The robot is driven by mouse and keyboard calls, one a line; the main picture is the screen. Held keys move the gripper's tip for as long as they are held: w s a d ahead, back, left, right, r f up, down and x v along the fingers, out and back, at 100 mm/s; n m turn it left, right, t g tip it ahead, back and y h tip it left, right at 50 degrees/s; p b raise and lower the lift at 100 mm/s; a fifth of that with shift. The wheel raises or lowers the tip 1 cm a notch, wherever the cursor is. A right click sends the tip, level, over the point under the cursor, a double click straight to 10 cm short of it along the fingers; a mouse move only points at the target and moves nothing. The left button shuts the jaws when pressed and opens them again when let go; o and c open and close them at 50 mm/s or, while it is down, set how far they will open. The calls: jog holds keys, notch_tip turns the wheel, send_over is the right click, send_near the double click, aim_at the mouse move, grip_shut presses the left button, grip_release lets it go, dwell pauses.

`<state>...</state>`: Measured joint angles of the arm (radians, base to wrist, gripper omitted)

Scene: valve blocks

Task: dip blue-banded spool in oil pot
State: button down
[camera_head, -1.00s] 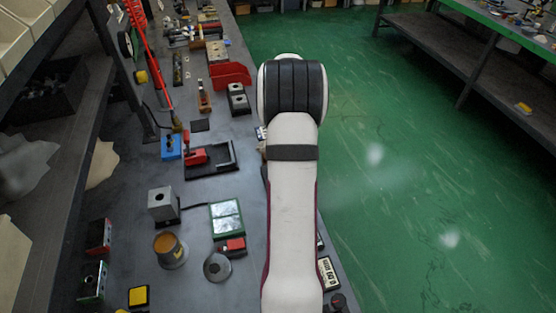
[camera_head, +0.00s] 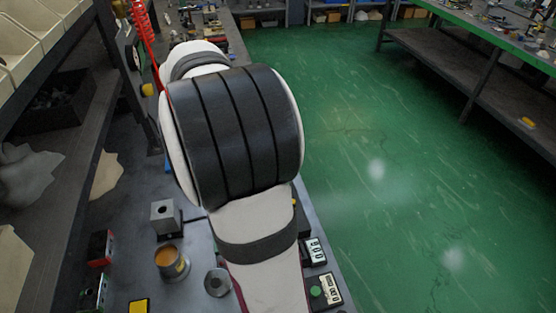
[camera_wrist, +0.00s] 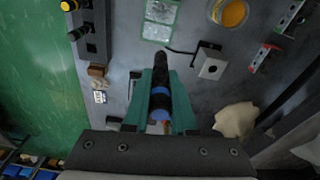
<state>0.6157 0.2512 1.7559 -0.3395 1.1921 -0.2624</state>
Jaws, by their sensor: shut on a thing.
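The dark spool with a blue band (camera_wrist: 160,92) is between the teal fingers of my gripper (camera_wrist: 163,82) in the wrist view. The gripper is shut on it, and the spool's black end sticks out past the fingertips. The oil pot (camera_head: 172,262), a round pot of amber oil, stands on the grey bench at lower left in the head view. It also shows at the top of the wrist view (camera_wrist: 231,13), apart from the spool. My arm hides the gripper and spool in the head view.
A grey block with a hole (camera_head: 165,218) stands just behind the pot. A grey ring (camera_head: 217,283) lies right of it, and a yellow-topped box (camera_head: 139,306) in front. Labelled boxes (camera_head: 314,250) line the bench's right edge.

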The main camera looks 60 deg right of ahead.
jog(key=w+a+r+n+y, duration=0.15)
jog(key=a+n, duration=0.25)
jog(key=a, duration=0.7)
jog(key=w+a+r+n+h, duration=0.1)
jog(key=a+r+n, duration=0.2)
jog(key=a, duration=0.8)
jog(key=w+d+f+m, duration=0.2)
jog(key=d+f, duration=0.4)
jog(key=f, duration=0.4)
jog(key=shift+w+d+f+m, duration=0.15)
jog(key=shift+d+m, duration=0.25)
jog(key=shift+m, duration=0.1)
jog(key=shift+f, duration=5.9)
notch_tip(320, 180, up, 8)
jog(key=shift+f, duration=0.15)
